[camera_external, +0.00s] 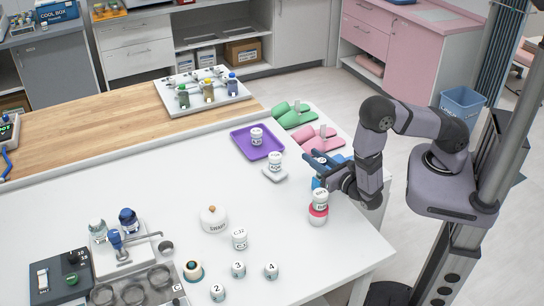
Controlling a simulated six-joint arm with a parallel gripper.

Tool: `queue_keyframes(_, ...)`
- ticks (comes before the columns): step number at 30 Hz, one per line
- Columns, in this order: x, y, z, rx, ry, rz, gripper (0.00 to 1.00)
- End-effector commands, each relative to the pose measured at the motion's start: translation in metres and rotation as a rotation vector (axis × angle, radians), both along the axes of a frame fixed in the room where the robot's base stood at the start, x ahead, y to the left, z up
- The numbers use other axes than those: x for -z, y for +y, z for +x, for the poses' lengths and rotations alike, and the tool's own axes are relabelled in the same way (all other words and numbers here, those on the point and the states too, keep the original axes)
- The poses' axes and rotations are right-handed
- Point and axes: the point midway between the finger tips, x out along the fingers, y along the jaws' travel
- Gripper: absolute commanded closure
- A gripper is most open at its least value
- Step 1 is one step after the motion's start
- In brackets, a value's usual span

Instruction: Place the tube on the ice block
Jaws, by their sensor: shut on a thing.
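My gripper (317,172) is above the right part of the white table, pointing left. It is shut on a small blue thing (317,184) that is mostly hidden by the fingers. It may be the tube, but I cannot tell its shape. I cannot pick out an ice block for certain. A pale grey pad (270,177) left of my gripper carries a white labelled jar (275,161). In front of my gripper a white labelled jar (320,198) stands on a round red-and-white piece (318,213).
A purple tray (243,146) holds another jar. A round lidded pot (213,220), a C32 jar (239,239) and several numbered jars stand in front. The table's middle left is clear.

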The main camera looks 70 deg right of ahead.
Motion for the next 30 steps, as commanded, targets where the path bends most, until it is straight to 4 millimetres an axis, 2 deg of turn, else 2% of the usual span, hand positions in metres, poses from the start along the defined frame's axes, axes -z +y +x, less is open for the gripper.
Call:
queue_keyframes(14,0.0065,-0.0001,0.0000,0.000,0.000,0.000,0.98)
queue_keyframes(15,0.0049,-0.0001,0.0000,0.000,0.000,0.000,0.66)
queue_keyframes(16,0.0047,-0.0001,0.0000,0.000,0.000,0.000,0.59)
queue_keyframes(30,0.0004,0.0007,-0.0005,-0.001,0.000,0.000,0.57)
